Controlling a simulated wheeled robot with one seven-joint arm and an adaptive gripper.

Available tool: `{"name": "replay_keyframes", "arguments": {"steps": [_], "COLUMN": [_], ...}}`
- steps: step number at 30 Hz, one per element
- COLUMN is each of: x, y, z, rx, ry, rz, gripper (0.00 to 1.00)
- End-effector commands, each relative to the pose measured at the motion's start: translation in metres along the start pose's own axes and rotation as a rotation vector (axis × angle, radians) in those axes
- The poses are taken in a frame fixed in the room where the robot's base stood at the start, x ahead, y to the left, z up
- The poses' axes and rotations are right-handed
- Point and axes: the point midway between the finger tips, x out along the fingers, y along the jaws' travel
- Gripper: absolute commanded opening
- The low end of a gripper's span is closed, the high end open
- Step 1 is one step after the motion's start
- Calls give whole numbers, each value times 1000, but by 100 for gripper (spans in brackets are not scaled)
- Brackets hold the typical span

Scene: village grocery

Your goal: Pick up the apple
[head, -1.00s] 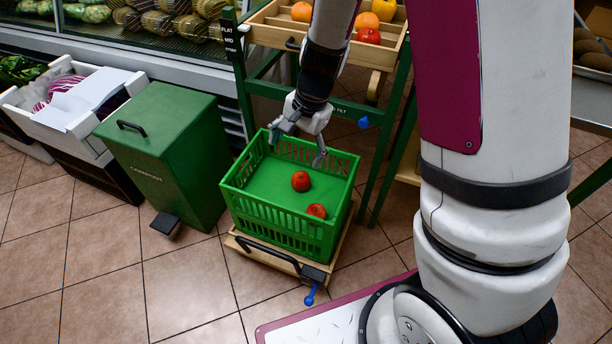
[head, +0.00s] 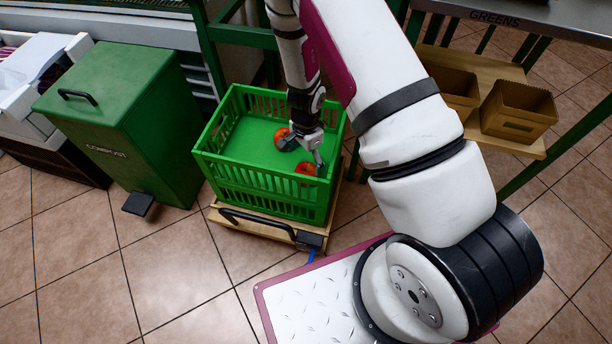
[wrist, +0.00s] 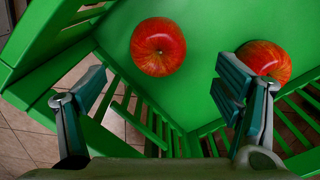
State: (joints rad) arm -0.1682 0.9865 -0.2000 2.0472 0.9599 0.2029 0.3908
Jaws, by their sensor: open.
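Two red apples lie in the green crate (head: 222,180). In the head view one apple (head: 282,136) is partly hidden by my gripper (head: 304,150), and the other apple (head: 306,168) is nearer the front wall. In the wrist view one apple (wrist: 158,46) lies on the crate floor, beyond the gap between my two fingers (wrist: 160,88). The other apple (wrist: 268,60) is partly covered by the right finger. My gripper is open and empty, reaching down into the crate. Whether a finger touches an apple cannot be told.
The crate stands on a low wooden platform (head: 235,224) with a black handle. A green compost bin (head: 125,115) is to its left. A wooden shelf with brown boxes (head: 517,110) is at the right. Crate walls surround my gripper closely.

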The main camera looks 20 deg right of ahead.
Motion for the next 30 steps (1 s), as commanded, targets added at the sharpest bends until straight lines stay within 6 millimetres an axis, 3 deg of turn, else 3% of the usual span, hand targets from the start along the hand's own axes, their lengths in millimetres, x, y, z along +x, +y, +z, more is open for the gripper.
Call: {"name": "replay_keyframes", "arguments": {"steps": [3,11,21,29,30], "x": [16,27,70,72,72], "y": [0,0,3,3,3], "z": [0,1,2,2,2], "rx": [0,0,-1,-2,-2], "ry": [0,-1,-1,0,0], "rz": [1,0,0,-1,-1], "gripper": [84,84,84,84,77]}}
